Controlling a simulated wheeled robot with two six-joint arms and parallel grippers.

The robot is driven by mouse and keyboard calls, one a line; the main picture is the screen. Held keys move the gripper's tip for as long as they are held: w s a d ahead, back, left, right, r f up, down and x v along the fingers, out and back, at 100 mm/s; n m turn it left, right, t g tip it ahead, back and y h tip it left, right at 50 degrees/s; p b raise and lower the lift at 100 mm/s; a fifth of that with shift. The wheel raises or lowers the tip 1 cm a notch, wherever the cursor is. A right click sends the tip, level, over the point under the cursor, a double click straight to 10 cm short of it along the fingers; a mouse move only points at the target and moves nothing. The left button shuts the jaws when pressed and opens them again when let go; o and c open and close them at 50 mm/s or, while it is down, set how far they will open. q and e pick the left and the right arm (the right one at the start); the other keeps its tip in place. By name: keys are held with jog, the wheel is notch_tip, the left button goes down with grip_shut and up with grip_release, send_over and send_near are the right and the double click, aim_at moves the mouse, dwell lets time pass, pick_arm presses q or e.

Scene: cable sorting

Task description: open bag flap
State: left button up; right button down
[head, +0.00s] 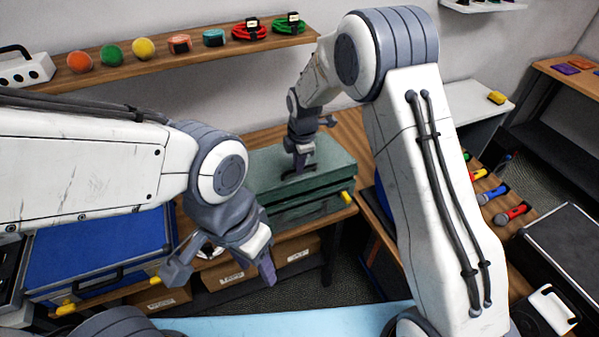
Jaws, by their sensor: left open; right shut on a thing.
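The dark green bag (331,178) sits on the wooden bench in the middle of the head view. Its top flap (262,160) lies flat over it. My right gripper (299,166) reaches down onto the top of the bag and is shut on the flap; the exact grip point is small and partly hidden by the fingers. My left gripper (222,268) is open and empty. It hangs in front of the bench, left of and nearer than the bag, and is apart from it.
A blue case (95,243) stands left of the bag. Cardboard boxes (226,272) sit on a shelf below. A wall shelf (205,57) holds balls, coiled cables and small items. Screwdrivers and microphones (512,214) lie in a rack at right. A dark case (575,240) stands at far right.

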jog(key=w+a+r+p, duration=0.2)
jog(key=w+r+p, duration=0.1)
jog(key=w+r, duration=0.3)
jog(key=shift+w+a+r, duration=0.2)
jog(key=shift+w+r, duration=0.2)
jog(key=shift+r, duration=0.3)
jog(key=c, duration=0.9)
grip_release()
jog(key=shift+f, duration=0.1)
jog(key=shift+o, duration=0.3)
jog(key=shift+w+a+f, duration=0.1)
jog(key=shift+w, duration=0.15)
jog(key=shift+s+r, duration=0.1)
jog(key=shift+r, duration=0.1)
jog(key=shift+r, duration=0.1)
